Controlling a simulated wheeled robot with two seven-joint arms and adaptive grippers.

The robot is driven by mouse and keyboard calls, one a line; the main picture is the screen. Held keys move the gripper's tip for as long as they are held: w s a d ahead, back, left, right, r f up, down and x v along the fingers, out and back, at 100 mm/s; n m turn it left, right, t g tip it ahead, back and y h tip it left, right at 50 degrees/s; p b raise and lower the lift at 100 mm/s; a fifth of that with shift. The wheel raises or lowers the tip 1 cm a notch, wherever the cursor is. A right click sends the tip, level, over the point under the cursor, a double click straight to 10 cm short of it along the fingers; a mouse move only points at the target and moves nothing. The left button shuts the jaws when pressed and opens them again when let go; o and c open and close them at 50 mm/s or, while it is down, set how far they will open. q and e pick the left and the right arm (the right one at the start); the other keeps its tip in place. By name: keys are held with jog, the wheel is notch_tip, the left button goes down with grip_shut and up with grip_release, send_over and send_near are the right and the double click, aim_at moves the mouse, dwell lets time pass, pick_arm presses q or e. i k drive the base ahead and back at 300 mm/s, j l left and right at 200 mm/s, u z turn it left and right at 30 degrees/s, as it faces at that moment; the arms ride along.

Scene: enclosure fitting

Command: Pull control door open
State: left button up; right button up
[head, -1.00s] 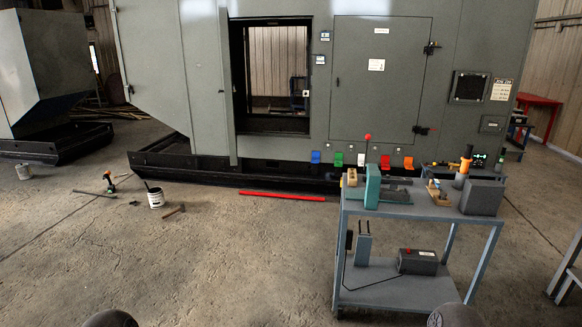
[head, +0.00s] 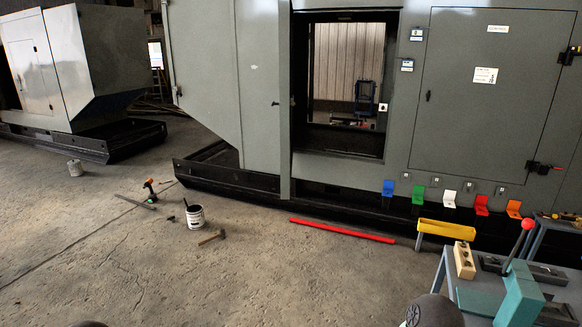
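A grey-green enclosure (head: 352,172) fills the upper right of the head view. A large flat door (head: 455,130) on its right part looks shut, flush with the wall. This door has a small dark latch (head: 428,96) at its left edge, white labels, and black hinge-like fittings at its right edge. To its left is an open doorway (head: 346,85) through which the far wall shows. Neither of my grippers is in view; only dark rounded parts of mine show at the bottom edge.
A cart (head: 440,270) with a teal tool (head: 520,295) stands at lower right, near the enclosure. A yellow tray (head: 446,229) shows behind it. A red bar (head: 342,230), a white bucket (head: 196,217) and a hammer (head: 212,237) lie or stand on the floor. The floor at lower middle is clear.

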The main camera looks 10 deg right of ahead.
aim_at(492, 75)
jog(key=i+z, duration=0.15)
jog(key=i, duration=0.35)
jog(key=i+z, duration=0.2)
jog(key=i, duration=0.35)
jog(key=i+j+z, duration=0.15)
jog(key=i, duration=0.35)
jog(key=i+j+z, duration=0.15)
jog(key=i, duration=0.35)
jog(key=i+z, duration=0.3)
jog(key=i, duration=1.7)
